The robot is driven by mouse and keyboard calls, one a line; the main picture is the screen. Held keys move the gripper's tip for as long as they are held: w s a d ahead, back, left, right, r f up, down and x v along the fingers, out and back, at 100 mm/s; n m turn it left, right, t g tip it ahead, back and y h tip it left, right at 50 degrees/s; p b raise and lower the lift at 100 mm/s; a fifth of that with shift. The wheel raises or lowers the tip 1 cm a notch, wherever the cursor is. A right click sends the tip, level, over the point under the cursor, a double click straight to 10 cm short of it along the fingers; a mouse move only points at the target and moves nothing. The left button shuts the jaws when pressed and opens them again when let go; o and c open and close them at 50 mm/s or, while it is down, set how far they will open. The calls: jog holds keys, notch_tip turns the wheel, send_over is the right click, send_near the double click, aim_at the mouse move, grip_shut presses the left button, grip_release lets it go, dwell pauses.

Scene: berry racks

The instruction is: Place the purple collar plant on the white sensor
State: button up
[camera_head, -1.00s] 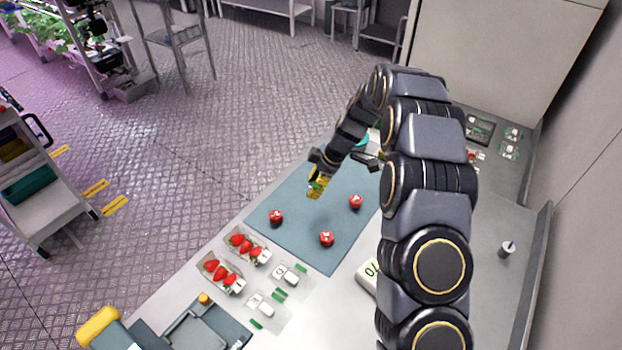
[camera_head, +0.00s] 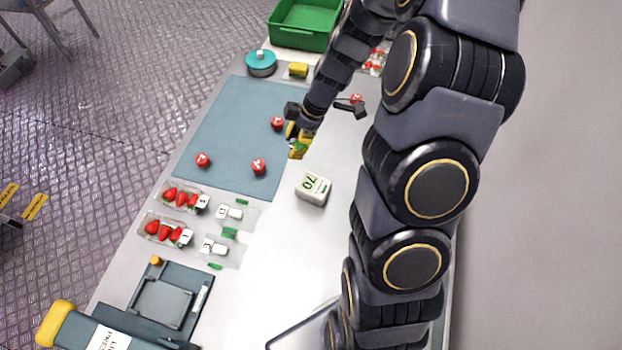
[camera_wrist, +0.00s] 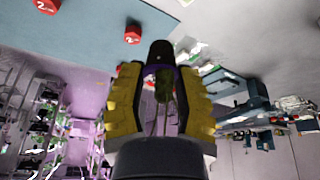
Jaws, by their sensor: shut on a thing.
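My gripper (camera_head: 299,138) has yellow fingers and hangs over the right edge of the blue-grey mat in the head view. In the wrist view my gripper (camera_wrist: 160,100) is shut on the purple collar plant (camera_wrist: 163,84), which has a dark end, a purple ring and green inside. The plant is hard to make out in the head view.
Several red numbered pieces, such as one left (camera_head: 203,160), lie on or near the mat (camera_head: 225,130). Two strawberry trays (camera_head: 166,230) and a dark device (camera_head: 160,300) stand at lower left. A green crate (camera_head: 305,25) is at the back. Table around the block is clear.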

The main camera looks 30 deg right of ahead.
jog(key=s+d, duration=0.1)
jog(key=s, duration=0.2)
send_over(305, 185)
jog(key=d, duration=0.1)
jog(key=f, duration=0.4)
jog(key=shift+s+d+f, duration=0.1)
jog(key=shift+s+d, duration=0.05)
jog(key=shift+s, duration=0.2)
jog(key=shift+f, duration=1.95)
jog(key=shift+f, duration=0.15)
jog(key=o, duration=0.9)
